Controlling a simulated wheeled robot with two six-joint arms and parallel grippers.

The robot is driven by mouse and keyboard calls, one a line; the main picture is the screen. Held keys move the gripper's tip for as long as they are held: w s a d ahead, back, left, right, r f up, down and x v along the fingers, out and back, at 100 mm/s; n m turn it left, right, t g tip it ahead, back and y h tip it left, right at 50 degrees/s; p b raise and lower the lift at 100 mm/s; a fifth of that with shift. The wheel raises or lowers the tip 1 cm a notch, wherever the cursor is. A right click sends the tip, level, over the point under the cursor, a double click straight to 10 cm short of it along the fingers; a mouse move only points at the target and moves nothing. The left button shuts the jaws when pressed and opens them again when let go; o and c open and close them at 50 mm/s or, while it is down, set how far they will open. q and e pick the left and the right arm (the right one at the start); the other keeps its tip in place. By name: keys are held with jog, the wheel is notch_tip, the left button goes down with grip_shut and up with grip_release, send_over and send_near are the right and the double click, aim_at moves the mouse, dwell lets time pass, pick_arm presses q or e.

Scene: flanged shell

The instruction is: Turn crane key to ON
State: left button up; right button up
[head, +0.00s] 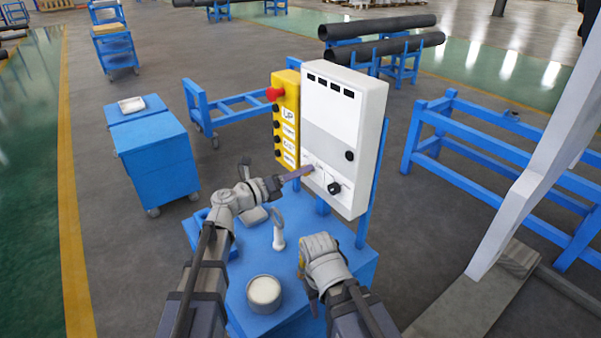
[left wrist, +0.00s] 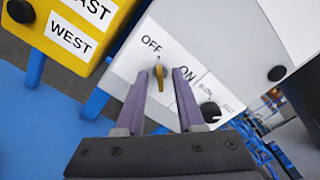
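The crane key (left wrist: 159,76) is a small brass-coloured key in the white control cabinet (head: 340,135), between the OFF and ON labels in the left wrist view. My left gripper (left wrist: 161,80) is open, with one purple finger on each side of the key and gaps between. In the head view my left gripper (head: 298,173) reaches the cabinet's lower left front and hides the key. Which label the key points to is unclear. My right gripper (head: 303,265) is low over the blue table; its fingers are mostly hidden.
A black knob (head: 334,188) sits right of the key area. A yellow button box (head: 286,120) with a red button adjoins the cabinet's left side. A white-topped round tin (head: 264,291) and a white upright object (head: 278,232) stand on the blue table (head: 235,300).

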pick_arm(q)
jog(key=shift+c, duration=0.3)
grip_shut()
dwell(0.3)
